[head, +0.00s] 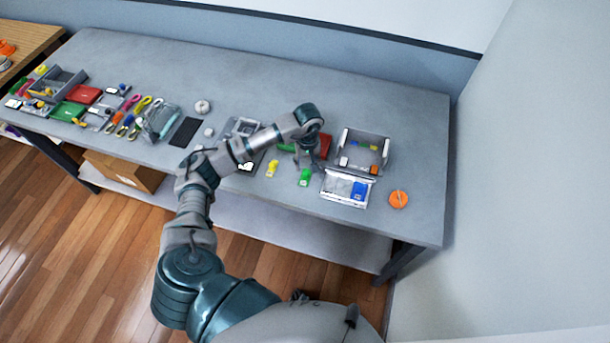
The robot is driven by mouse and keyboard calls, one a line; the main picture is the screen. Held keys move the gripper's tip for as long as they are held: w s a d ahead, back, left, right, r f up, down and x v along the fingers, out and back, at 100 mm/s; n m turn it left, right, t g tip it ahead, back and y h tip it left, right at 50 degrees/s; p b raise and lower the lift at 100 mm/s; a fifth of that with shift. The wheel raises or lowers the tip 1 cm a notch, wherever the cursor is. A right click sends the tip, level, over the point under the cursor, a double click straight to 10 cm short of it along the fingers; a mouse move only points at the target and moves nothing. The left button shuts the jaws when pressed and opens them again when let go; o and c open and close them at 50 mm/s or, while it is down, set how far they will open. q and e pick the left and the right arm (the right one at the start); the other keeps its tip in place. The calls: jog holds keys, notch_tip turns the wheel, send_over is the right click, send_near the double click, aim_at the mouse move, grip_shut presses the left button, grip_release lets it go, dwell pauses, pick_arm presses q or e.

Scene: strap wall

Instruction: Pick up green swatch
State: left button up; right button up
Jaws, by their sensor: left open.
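My left arm reaches over the grey table (250,85), and its gripper (308,167) points down, open, above the right part of the table. A flat green piece (286,148), perhaps the green swatch, shows just left of the gripper, partly hidden by my arm. A small green item (304,178) lies right below the fingertips; I cannot tell if they touch it. A flat red piece (325,147) lies right of the gripper. Another flat green piece (68,111) lies at the far left of the table. My right gripper is not in view.
A grey bin (386,154) and a white-edged tray (333,188) with a blue piece stand right of the gripper. An orange round item (398,199) lies near the front right. A yellow item (272,169) and a black mat (185,131) lie left. The table's back is clear.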

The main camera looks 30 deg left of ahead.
aim_at(306, 173)
pick_arm(q)
jog(key=shift+d+f, duration=0.2)
jog(key=shift+f, duration=0.45)
jog(key=f, duration=0.3)
jog(key=f+p, duration=0.1)
jog(key=shift+a+f, duration=0.2)
jog(key=shift+a, duration=0.05)
jog(key=shift+a+f, duration=0.2)
jog(key=shift+f, duration=0.1)
grip_shut()
